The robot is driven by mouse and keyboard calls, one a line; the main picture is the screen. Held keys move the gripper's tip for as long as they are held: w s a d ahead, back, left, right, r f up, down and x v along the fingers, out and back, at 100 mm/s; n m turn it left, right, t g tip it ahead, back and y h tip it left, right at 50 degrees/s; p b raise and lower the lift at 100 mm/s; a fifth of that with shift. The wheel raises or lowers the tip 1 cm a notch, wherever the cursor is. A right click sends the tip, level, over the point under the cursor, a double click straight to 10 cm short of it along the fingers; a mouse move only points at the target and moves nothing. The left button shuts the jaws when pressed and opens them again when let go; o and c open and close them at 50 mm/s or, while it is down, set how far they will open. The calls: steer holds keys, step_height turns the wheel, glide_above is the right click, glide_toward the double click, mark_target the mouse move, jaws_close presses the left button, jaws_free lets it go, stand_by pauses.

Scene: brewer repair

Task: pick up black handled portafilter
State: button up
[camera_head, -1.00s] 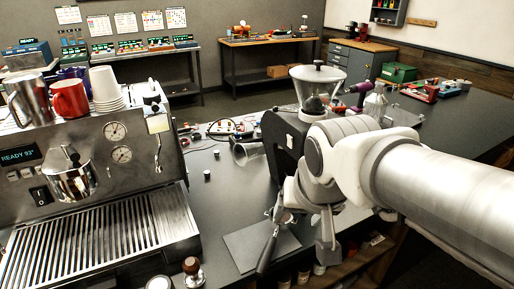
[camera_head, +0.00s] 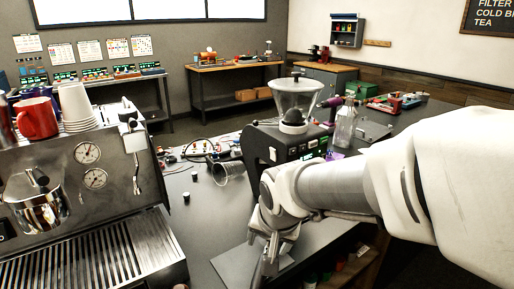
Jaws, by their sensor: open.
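My gripper (camera_head: 269,262) points down at the bottom centre, over the dark counter in front of the grinder. Its jaws are open, and its fingertips run close to the lower picture edge. The black handled portafilter cannot be made out clearly now. A thin dark shape by the fingers may be its handle, but the gripper and picture edge hide most of that spot. I cannot tell whether the fingers touch it.
The espresso machine (camera_head: 95,240) stands at left, with a red mug (camera_head: 37,118) on top. The grinder (camera_head: 262,147) with its clear hopper stands just behind my gripper. A clear bottle (camera_head: 345,126) is right of it. A flat grey mat (camera_head: 232,265) lies below.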

steer(key=b, duration=0.1)
glide_toward(261, 261)
steer(key=x, duration=0.4)
steer(key=shift+f, duration=0.25)
steer(key=shift+d+b+x, duration=0.2)
steer(key=shift+b+x, duration=0.2)
steer(key=shift+x, duration=2.2)
steer(key=shift+s, duration=0.1)
jaws_close()
